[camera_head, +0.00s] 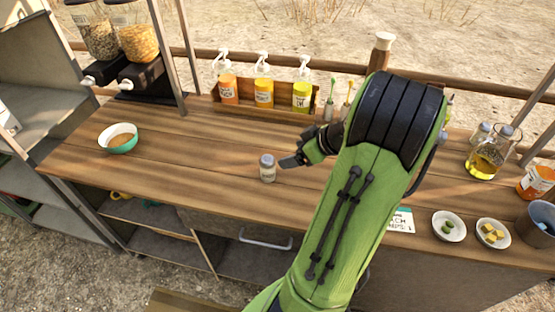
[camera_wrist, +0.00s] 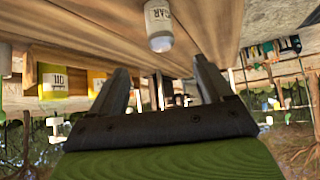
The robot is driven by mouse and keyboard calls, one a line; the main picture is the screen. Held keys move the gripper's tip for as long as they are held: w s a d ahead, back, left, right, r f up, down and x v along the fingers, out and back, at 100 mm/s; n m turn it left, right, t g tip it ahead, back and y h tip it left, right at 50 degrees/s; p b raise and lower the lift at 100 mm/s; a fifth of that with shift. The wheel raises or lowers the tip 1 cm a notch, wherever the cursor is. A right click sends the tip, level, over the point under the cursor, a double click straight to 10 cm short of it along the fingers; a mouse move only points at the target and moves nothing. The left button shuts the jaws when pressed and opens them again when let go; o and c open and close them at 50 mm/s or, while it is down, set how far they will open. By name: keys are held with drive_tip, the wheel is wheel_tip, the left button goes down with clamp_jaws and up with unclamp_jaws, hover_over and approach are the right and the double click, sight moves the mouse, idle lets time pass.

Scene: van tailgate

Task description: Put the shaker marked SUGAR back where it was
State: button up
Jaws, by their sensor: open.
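A small shaker (camera_head: 267,172) with a grey cap and pale label stands upright on the wooden counter (camera_head: 205,150), left of my gripper. In the wrist view the shaker (camera_wrist: 159,28) appears upside down at the top edge, its label only partly readable, with letters like "GAR". My gripper (camera_head: 288,161) is low over the counter, close to the shaker. In the wrist view my gripper (camera_wrist: 160,78) has its fingers spread with nothing held; the shaker is beyond the fingertips. My arm hides part of the counter to the right.
A teal bowl (camera_head: 118,142) stands at the left. A wooden rack with pump bottles (camera_head: 264,92) lines the back edge. Two small dishes (camera_head: 449,226) (camera_head: 493,233), an oil jug (camera_head: 482,162) and a dark cup (camera_head: 540,222) are at the right. The counter between bowl and shaker is clear.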

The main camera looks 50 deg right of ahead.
sight(272, 162)
drive_tip(key=b+x, duration=0.1)
drive_tip(key=x, duration=0.9)
drive_tip(key=shift+s+a+f+b, duration=0.1)
drive_tip(key=shift+f+b, duration=0.05)
drive_tip(key=shift+b, duration=0.25)
drive_tip(key=b+x, duration=0.1)
drive_tip(key=x, duration=0.4)
drive_tip(key=shift+f, duration=0.3)
drive_tip(key=shift+r, duration=0.1)
drive_tip(key=c, duration=1.2)
wheel_tip(272, 162, up, 10)
drive_tip(key=shift+p, duration=1.25)
